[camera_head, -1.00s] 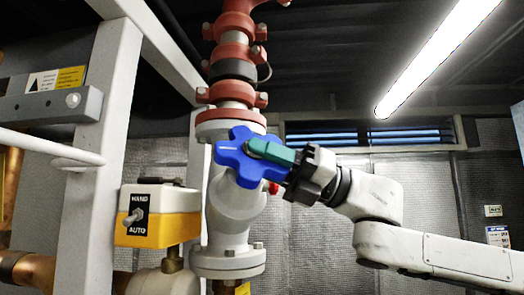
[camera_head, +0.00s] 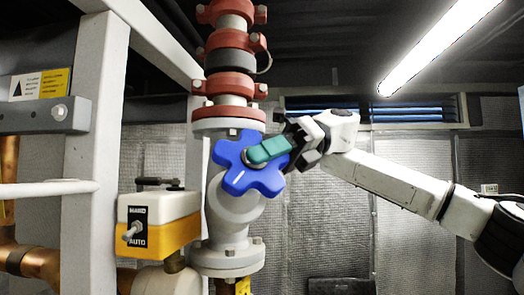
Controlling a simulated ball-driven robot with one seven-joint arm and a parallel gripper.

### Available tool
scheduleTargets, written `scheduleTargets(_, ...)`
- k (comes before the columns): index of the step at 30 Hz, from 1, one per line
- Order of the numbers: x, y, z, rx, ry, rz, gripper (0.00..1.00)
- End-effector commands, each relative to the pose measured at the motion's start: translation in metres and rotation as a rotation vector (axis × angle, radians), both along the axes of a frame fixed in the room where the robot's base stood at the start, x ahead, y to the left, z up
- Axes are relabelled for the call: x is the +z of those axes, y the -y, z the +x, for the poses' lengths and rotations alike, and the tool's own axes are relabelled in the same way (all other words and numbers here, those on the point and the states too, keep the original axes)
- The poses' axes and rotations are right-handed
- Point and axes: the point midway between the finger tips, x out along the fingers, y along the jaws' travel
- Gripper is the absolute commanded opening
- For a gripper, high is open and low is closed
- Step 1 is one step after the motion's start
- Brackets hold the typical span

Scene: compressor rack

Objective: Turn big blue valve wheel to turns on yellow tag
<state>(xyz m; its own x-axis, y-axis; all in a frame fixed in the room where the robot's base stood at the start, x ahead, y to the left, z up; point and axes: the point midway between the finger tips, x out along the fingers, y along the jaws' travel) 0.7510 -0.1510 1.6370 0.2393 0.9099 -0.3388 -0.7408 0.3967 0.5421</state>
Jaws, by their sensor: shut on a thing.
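The big blue valve wheel (camera_head: 236,180), with rounded lobes and a short white mark on its lower left lobe, sits on the grey valve body (camera_head: 229,222) in the middle of the head view. My gripper (camera_head: 266,150) comes in from the right. Its teal fingers lie across the wheel's hub and right side, and it is shut on the wheel. The fingers hide part of the hub and the right lobes.
A yellow and white HAND/AUTO switch box (camera_head: 158,222) stands close left of the valve. A pale frame post (camera_head: 95,150) and a rail (camera_head: 45,189) are farther left. Red flanged pipe (camera_head: 230,85) rises above. The space right of the valve holds only my arm.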

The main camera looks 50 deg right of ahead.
Motion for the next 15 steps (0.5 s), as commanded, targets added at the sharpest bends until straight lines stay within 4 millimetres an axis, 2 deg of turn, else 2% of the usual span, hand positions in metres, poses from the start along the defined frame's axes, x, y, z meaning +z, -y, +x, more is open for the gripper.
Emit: scheduleTargets(15, 0.0051, -0.0030, 0.0058, 0.195, -0.143, -0.272, 0.00)
